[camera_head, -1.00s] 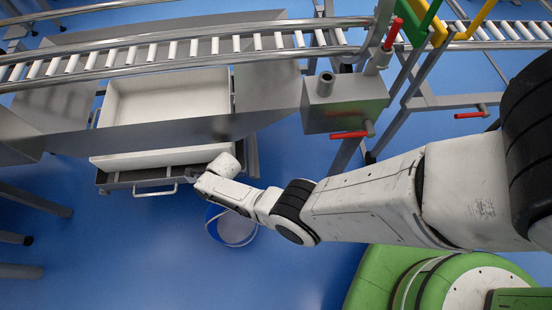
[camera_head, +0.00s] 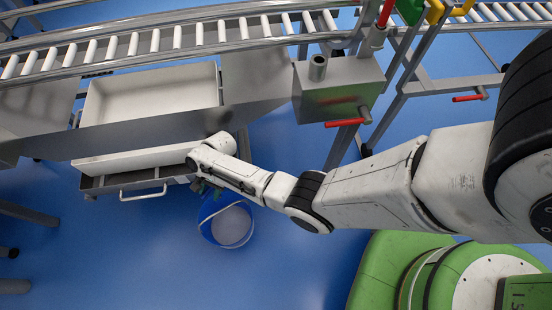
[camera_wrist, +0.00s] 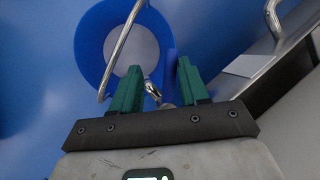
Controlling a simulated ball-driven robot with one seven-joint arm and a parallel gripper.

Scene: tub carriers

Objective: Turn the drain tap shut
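A small shiny metal piece (camera_wrist: 153,91), which looks like the drain tap, shows between the fingers in the wrist view. Its full shape and handle position are hidden. My gripper (camera_wrist: 157,88) is open, with its two green fingers apart on either side of that piece. I cannot tell whether either finger touches it. In the head view, my gripper (camera_head: 207,188) is mostly hidden under my wrist, at the right end of the drawer-like tray and beside the bucket. A blue bucket (camera_head: 211,228) with a pale inside stands on the floor below; it also shows in the wrist view (camera_wrist: 88,50).
A steel tub (camera_head: 155,92) and a tray with a bar handle (camera_head: 143,196) lie left of my wrist. A roller conveyor (camera_head: 160,42) runs behind. A grey box (camera_head: 335,90) has a red lever (camera_head: 344,123). Another red lever (camera_head: 468,98) is at right. Blue floor is open in front.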

